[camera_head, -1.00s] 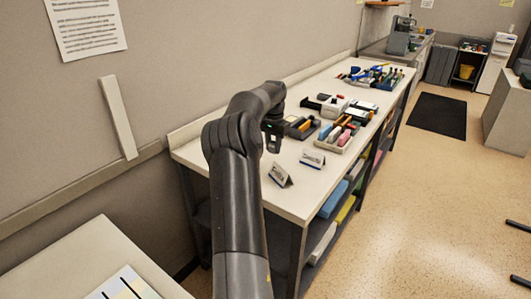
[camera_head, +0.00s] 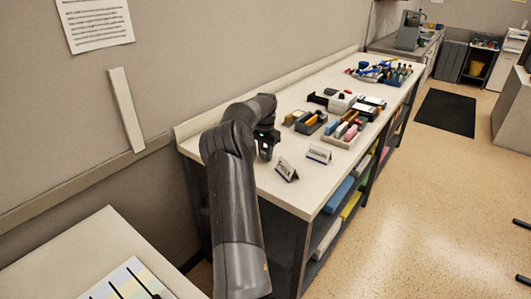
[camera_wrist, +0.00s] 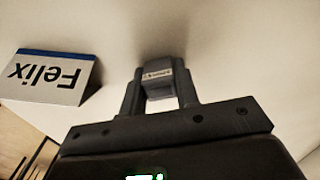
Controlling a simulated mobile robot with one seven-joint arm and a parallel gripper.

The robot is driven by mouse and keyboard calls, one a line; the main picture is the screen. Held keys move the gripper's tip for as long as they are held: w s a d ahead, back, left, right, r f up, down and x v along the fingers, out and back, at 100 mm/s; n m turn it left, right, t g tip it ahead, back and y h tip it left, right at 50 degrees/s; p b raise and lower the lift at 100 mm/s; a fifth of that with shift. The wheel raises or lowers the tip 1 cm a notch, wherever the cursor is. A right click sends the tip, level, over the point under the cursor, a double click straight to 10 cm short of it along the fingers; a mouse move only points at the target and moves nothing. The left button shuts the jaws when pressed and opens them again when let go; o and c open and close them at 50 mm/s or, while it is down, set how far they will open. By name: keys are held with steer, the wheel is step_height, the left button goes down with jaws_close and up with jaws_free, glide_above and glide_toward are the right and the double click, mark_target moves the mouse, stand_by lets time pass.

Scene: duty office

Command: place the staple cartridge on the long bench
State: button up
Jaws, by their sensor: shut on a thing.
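My gripper (camera_head: 265,150) is over the near end of the long bench (camera_head: 232,158), low above its pale top. In the wrist view its two fingers are closed around a small dark grey block with a white printed label, the staple cartridge (camera_wrist: 157,77). The cartridge sits between the fingertips with pale bench top behind it; I cannot tell whether it touches the surface. In the head view the cartridge is too small and hidden to make out.
A "Felix" name card (camera_wrist: 47,77) stands close beside my gripper; it also shows in the head view (camera_head: 287,170). A second card (camera_head: 319,154) stands to its right. Organizer trays (camera_head: 345,132) and tools (camera_head: 380,72) fill the bench farther back. Bare top lies around my gripper.

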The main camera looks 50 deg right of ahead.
steer(key=shift+f, duration=0.15)
steer(key=o, duration=1)
steer(key=shift+c, duration=0.2)
